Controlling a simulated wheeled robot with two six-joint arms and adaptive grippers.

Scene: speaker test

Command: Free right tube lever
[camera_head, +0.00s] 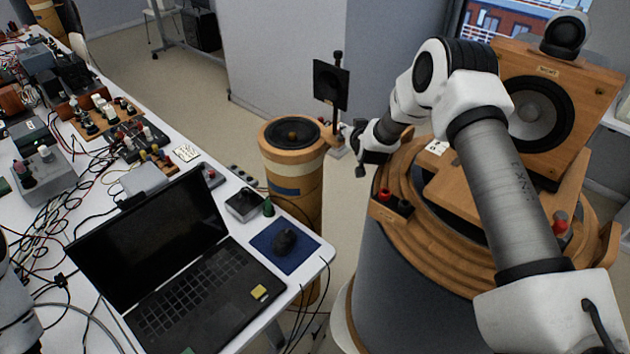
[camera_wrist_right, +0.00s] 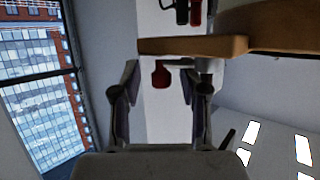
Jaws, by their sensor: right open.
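The tube (camera_head: 291,180) is a wooden cylinder with a black speaker cone on top, standing in the middle of the head view. A wooden ledge (camera_head: 331,137) sticks out at its upper right. My right gripper (camera_head: 357,150) is between this tube and the large round wooden stand (camera_head: 450,262). In the right wrist view my right gripper (camera_wrist_right: 160,84) is open, with a small red piece (camera_wrist_right: 161,76) showing between its fingers, below a wooden bar (camera_wrist_right: 195,46). The red piece may be the lever; I cannot tell whether the fingers touch it. My left gripper is out of view.
A wooden speaker box (camera_head: 590,75) stands on the round stand, with red and black terminals (camera_head: 391,200) at its rim. A black square plate on a post (camera_head: 330,85) rises behind the gripper. A table with a laptop (camera_head: 150,250) and cables fills the left.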

